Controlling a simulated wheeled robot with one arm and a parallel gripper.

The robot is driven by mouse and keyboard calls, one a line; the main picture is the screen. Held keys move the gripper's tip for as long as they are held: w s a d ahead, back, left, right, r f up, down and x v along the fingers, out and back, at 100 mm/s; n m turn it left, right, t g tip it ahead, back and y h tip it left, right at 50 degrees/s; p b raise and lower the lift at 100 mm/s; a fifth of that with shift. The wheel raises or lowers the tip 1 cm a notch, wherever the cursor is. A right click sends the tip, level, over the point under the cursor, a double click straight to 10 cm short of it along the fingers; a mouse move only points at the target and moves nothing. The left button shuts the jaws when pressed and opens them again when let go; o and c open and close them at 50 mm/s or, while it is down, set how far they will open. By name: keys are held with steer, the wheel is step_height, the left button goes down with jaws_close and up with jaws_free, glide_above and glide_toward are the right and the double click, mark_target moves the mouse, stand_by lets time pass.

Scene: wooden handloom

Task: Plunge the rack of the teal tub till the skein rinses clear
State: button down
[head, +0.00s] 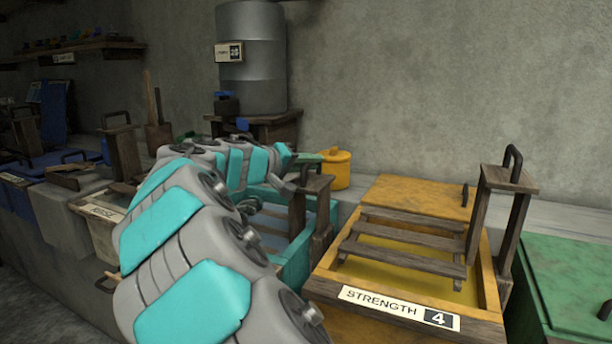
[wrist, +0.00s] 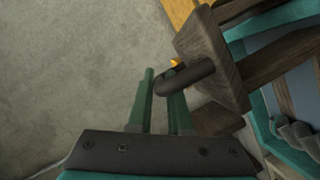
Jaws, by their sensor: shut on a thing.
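The teal tub (head: 294,266) is just left of the yellow tub in the head view, partly hidden by my arm. Its rim also shows at the right of the wrist view (wrist: 265,125). The rack's wooden upright (head: 318,202) stands at the tub's right side, and bluish-grey liquid (head: 270,222) shows inside. My gripper (head: 303,158) is at the top of this upright. In the wrist view its green fingers (wrist: 162,90) are shut on the dark loop handle (wrist: 195,77). Grey rounded folds in the tub (wrist: 302,136) may be the skein; I cannot tell how clear it is.
The yellow tub (head: 335,275) labelled STRENGTH 4 stands close on the right with its own slatted rack (head: 410,238). A green-lidded tub (head: 570,265) is at far right. A yellow pot (head: 337,170) and a metal drum (head: 252,60) stand behind. A pale tub (head: 102,222) is left.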

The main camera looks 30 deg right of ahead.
steer(key=shift+r+p, duration=0.5)
steer(key=shift+r, duration=1.75)
steer(key=c, duration=0.8)
jaws_free()
steer(key=shift+c, duration=0.2)
steer(key=shift+a, duration=0.15)
steer(key=b+v, duration=0.1)
steer(key=v, duration=0.6)
steer(key=shift+a, duration=0.25)
steer(key=shift+s, duration=0.1)
